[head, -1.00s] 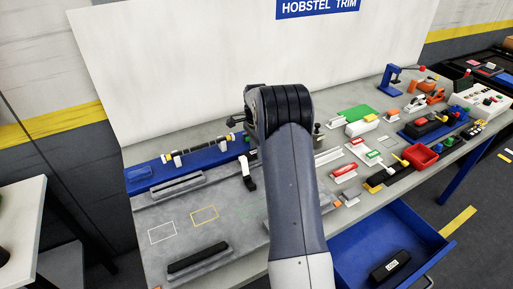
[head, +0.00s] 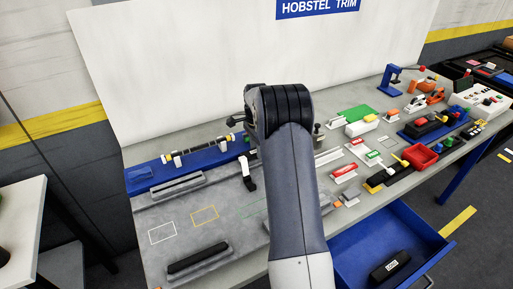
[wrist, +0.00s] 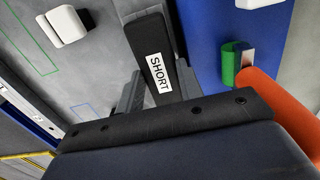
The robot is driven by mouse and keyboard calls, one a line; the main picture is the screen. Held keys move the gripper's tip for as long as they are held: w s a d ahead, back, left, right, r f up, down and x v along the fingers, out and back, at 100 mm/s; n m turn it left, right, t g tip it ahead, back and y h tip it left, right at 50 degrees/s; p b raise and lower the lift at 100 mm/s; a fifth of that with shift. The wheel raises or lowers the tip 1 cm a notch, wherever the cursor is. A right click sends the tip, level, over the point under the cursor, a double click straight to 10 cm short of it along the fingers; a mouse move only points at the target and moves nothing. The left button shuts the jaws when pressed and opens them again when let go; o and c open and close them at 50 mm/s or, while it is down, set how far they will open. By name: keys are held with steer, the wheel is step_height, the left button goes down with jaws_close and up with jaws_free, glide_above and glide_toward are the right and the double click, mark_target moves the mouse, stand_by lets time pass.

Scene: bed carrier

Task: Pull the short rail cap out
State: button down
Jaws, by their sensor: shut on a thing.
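The short rail cap (wrist: 152,52) is a black bar with a white label reading SHORT, seen in the wrist view. My gripper (wrist: 160,88) is shut on it, with a grey finger on each side. The cap's far end runs up beside a grey strip (wrist: 178,30); whether it is still seated there cannot be told. In the head view my arm hides both the gripper and this cap.
A blue surface (wrist: 208,50) with a green part (wrist: 230,62) and an orange part (wrist: 275,100) lies right of the cap. A white block (wrist: 66,25) is left. In the head view, an open blue drawer (head: 350,255) holds a black labelled block (head: 390,266).

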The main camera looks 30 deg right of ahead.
steer(key=shift+r, duration=0.25)
steer(key=shift+r+p, duration=1.5)
steer(key=shift+r, duration=0.4)
